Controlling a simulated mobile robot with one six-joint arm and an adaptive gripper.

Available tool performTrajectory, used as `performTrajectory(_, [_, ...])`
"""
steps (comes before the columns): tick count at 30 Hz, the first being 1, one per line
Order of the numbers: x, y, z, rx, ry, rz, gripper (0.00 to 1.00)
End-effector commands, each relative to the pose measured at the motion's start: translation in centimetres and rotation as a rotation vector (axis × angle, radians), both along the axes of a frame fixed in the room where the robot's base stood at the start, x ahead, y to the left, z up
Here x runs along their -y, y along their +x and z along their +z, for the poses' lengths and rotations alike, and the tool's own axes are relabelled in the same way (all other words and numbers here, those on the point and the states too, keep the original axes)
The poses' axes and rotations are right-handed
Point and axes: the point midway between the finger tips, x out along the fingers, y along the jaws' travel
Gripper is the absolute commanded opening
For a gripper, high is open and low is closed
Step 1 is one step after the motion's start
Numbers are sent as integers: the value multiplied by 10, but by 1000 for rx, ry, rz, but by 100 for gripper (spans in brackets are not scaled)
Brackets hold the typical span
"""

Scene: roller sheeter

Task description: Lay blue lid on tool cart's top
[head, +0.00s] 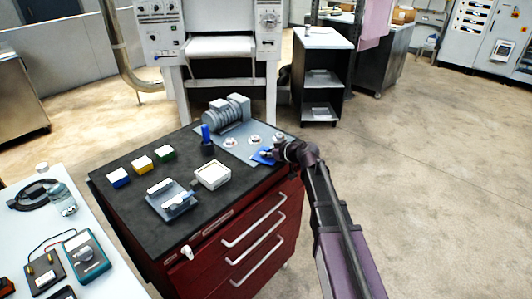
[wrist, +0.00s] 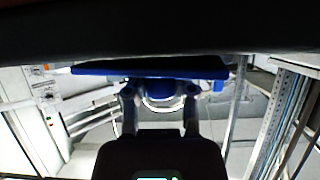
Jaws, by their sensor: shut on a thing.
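The blue lid (head: 262,156) shows at the right edge of the tool cart, partly hidden by my gripper (head: 274,153). In the wrist view the lid (wrist: 150,69) is a flat blue slab with a rounded grip part below it. My gripper (wrist: 160,93) has a finger on each side of that grip part and is shut on it. The tool cart (head: 130,195) is red with drawers and a black top. The lid is close to the top's surface; I cannot tell whether it touches.
A grey plate with round fittings and a ribbed grey motor (head: 227,113) lies beside the lid. A blue-handled thing (head: 207,138), a white box (head: 212,175), a grey fixture (head: 171,200) and small coloured blocks (head: 141,164) occupy the top.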

Motion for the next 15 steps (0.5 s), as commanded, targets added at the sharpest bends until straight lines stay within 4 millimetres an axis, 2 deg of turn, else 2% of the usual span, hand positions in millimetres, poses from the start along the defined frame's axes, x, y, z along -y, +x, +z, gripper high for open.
performTrajectory(1, [0,0,-3,0,0,0,0])
performTrajectory(2, [0,0,-1,0,0,0,42])
performTrajectory(4, [0,0,-1,0,0,0,63])
performTrajectory(5, [0,0,-1,0,0,0,68])
performTrajectory(15, [0,0,-1,0,0,0,68])
